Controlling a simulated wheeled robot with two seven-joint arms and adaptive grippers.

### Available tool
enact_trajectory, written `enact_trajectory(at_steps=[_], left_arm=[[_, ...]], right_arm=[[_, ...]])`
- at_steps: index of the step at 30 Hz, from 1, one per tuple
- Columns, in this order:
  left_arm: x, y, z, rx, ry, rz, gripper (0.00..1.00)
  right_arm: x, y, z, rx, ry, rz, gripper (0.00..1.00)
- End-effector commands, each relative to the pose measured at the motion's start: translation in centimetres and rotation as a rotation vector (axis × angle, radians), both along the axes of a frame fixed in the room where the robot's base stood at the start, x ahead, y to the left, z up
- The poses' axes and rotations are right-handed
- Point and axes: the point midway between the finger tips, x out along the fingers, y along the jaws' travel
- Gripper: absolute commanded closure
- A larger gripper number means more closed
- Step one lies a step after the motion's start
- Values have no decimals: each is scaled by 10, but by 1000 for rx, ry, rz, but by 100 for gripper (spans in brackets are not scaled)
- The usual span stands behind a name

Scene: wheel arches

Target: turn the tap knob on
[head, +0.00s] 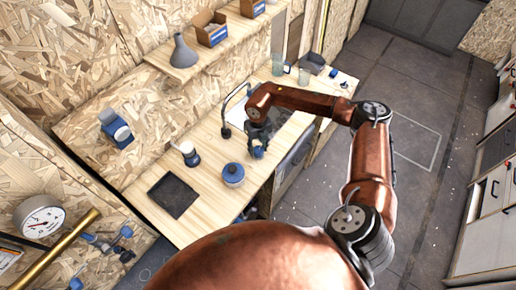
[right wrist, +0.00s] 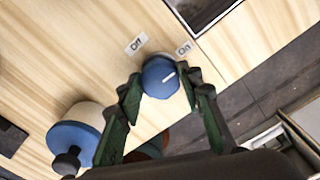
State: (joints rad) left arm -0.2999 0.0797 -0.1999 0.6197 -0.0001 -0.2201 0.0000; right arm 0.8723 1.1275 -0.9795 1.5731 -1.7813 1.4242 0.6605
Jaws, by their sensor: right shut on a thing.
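The blue tap knob (right wrist: 160,77) sits on the wooden counter in the right wrist view, with a short white mark on its top. The mark slants toward the right side, where the "On" label (right wrist: 184,49) is; the "Off" label (right wrist: 136,44) lies to the upper left. My right gripper (right wrist: 160,84) has a green-padded finger on each side of the knob and is shut on it. In the head view my right gripper (head: 257,141) is low over the counter and mostly hides the knob. My left gripper is not in view.
A blue-lidded pot (head: 233,174) stands close to my right gripper and shows in the right wrist view (right wrist: 75,137). A white-and-blue jar (head: 189,153) and a black tray (head: 173,194) are farther left on the counter. Glasses (head: 278,64) stand at the back.

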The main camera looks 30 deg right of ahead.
Motion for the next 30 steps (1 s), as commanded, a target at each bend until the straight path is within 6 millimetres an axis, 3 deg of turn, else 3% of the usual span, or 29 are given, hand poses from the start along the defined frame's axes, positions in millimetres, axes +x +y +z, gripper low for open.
enact_trajectory(at_steps=[3, 4, 11, 22, 30], left_arm=[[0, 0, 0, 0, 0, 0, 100], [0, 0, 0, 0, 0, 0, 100], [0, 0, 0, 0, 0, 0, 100], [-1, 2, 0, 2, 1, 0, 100], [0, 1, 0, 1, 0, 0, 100]], right_arm=[[2, -1, 1, -1, -4, -3, 91], [2, -1, 1, -1, -4, -3, 64], [1, 0, 1, 0, -2, -1, 49], [1, 0, 7, 1, -3, 0, 49], [2, 0, 56, 0, -6, 1, 49]])
